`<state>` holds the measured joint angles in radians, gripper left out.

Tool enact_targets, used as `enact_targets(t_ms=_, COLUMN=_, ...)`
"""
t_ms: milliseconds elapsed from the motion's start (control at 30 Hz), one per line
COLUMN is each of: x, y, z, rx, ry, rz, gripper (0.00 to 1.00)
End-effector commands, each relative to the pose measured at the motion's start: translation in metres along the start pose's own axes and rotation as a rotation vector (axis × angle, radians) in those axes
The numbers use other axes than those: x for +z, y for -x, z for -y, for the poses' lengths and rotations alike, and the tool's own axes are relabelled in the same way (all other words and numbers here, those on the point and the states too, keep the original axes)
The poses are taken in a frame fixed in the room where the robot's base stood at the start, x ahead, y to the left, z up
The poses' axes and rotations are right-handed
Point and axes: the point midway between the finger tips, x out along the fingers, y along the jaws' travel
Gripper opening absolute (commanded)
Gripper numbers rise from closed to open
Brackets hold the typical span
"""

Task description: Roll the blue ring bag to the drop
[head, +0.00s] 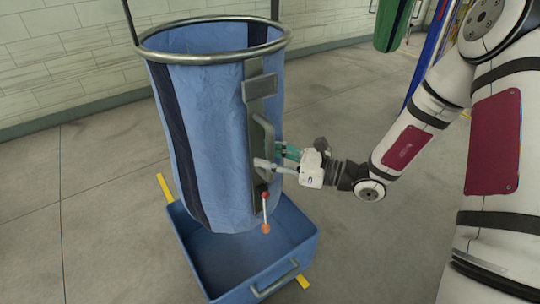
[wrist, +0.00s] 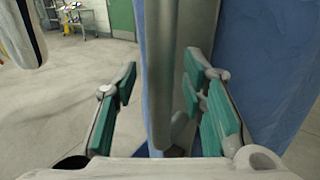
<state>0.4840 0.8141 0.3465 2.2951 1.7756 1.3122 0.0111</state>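The blue ring bag (head: 215,120) hangs upright from a metal ring (head: 215,40). It has a dark stripe and a grey-green handle (head: 262,140) on its right side. My gripper (head: 278,156) is at this handle, reaching in from the right. In the wrist view, the handle (wrist: 160,70) stands upright between the two green-padded fingers of my gripper (wrist: 160,95). The fingers are apart, with a clear gap on the left; the right finger is nearer the handle, contact unclear. The bag's blue cloth (wrist: 265,65) also shows behind the right finger. I cannot tell which spot is the drop.
A blue tub (head: 250,265) lies below the bag; whether the bag touches it is unclear. Yellow floor strips (head: 165,188) show beside the tub. A rod with red-orange ends (head: 265,212) is low on the bag. A green bag (head: 392,24) hangs behind. Floor at left is clear.

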Motion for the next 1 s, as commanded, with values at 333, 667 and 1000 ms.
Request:
enact_targets(t_ms=333, x=0.001, y=0.013, z=0.002, rx=-0.003, ry=0.002, rz=0.001, gripper=0.38)
enact_targets(t_ms=667, x=0.000, y=0.078, z=0.002, rx=-0.005, ry=0.001, rz=0.000, gripper=0.38)
enact_targets(t_ms=1000, x=0.000, y=0.118, z=0.000, rx=-0.001, ry=0.001, rz=0.001, gripper=0.38)
